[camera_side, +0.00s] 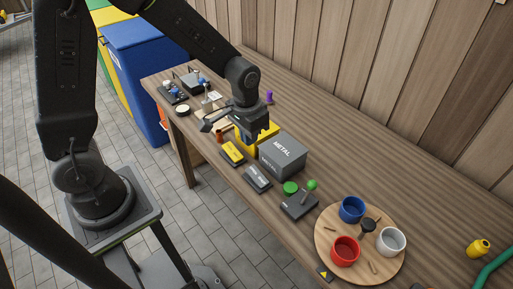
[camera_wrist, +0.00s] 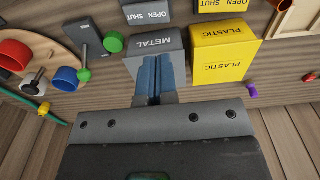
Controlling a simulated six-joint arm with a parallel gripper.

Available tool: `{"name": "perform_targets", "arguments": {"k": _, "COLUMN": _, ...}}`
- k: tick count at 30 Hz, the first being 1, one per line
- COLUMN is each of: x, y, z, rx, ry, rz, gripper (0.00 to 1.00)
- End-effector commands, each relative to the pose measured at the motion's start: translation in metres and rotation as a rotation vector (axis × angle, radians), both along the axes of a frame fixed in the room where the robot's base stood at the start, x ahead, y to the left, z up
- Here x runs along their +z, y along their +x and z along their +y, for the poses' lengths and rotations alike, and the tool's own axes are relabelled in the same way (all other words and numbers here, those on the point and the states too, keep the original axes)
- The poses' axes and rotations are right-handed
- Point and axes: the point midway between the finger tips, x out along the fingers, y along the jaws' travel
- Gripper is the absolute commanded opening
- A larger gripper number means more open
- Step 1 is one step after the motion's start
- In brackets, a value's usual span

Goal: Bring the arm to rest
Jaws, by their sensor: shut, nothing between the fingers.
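My gripper (camera_side: 207,124) is above the wooden workbench (camera_side: 440,215), near the yellow and grey boxes in the side view. In the wrist view its two blue-grey fingers (camera_wrist: 158,78) are together, with nothing between them. They overlap the front of the grey METAL box (camera_wrist: 143,47) in that picture; I cannot tell the exact gap. The grey box also shows in the side view (camera_side: 283,155). The yellow PLASTIC box (camera_wrist: 222,55) is beside it, and in the side view it is partly hidden behind my gripper.
A round wooden board (camera_side: 329,268) holds blue (camera_side: 351,210), red (camera_side: 345,251) and white (camera_side: 391,241) cups. A green-knobbed lever (camera_side: 311,184), a green button (camera_side: 290,187), and yellow (camera_side: 232,153) and grey (camera_side: 257,178) panels line the front edge. A plank wall (camera_side: 380,80) stands behind.

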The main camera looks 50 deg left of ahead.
Motion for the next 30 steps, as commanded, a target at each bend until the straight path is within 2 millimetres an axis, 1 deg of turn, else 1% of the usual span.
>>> {"name": "perform_targets", "arguments": {"k": 1, "x": 0.022, "y": -0.005, "z": 0.001, "rx": 0.001, "ry": -0.001, "rz": -0.038, "gripper": 0.00}}
{"name": "perform_targets", "arguments": {"k": 3, "x": 0.048, "y": -0.015, "z": 0.002, "rx": 0.001, "ry": -0.002, "rz": -0.081, "gripper": 0.00}}
{"name": "perform_targets", "arguments": {"k": 6, "x": 0.080, "y": -0.033, "z": 0.004, "rx": 0.001, "ry": -0.002, "rz": -0.140, "gripper": 0.00}}
{"name": "perform_targets", "arguments": {"k": 9, "x": 0.109, "y": -0.054, "z": 0.006, "rx": 0.001, "ry": -0.002, "rz": -0.201, "gripper": 0.00}}
{"name": "perform_targets", "arguments": {"k": 12, "x": 0.132, "y": -0.077, "z": 0.007, "rx": 0.001, "ry": -0.002, "rz": -0.260, "gripper": 0.00}}
{"name": "perform_targets", "arguments": {"k": 15, "x": 0.151, "y": -0.100, "z": 0.008, "rx": 0.002, "ry": -0.001, "rz": -0.318, "gripper": 0.00}}
{"name": "perform_targets", "arguments": {"k": 18, "x": 0.162, "y": -0.121, "z": 0.009, "rx": 0.001, "ry": 0.000, "rz": -0.366, "gripper": 0.00}}
{"name": "perform_targets", "arguments": {"k": 22, "x": 0.170, "y": -0.139, "z": 0.010, "rx": 0.001, "ry": 0.001, "rz": -0.409, "gripper": 0.00}}
{"name": "perform_targets", "arguments": {"k": 25, "x": 0.173, "y": -0.147, "z": 0.010, "rx": 0.001, "ry": 0.002, "rz": -0.425, "gripper": 0.00}}
{"name": "perform_targets", "arguments": {"k": 30, "x": 0.173, "y": -0.149, "z": 0.010, "rx": 0.001, "ry": 0.002, "rz": -0.430, "gripper": 0.00}}
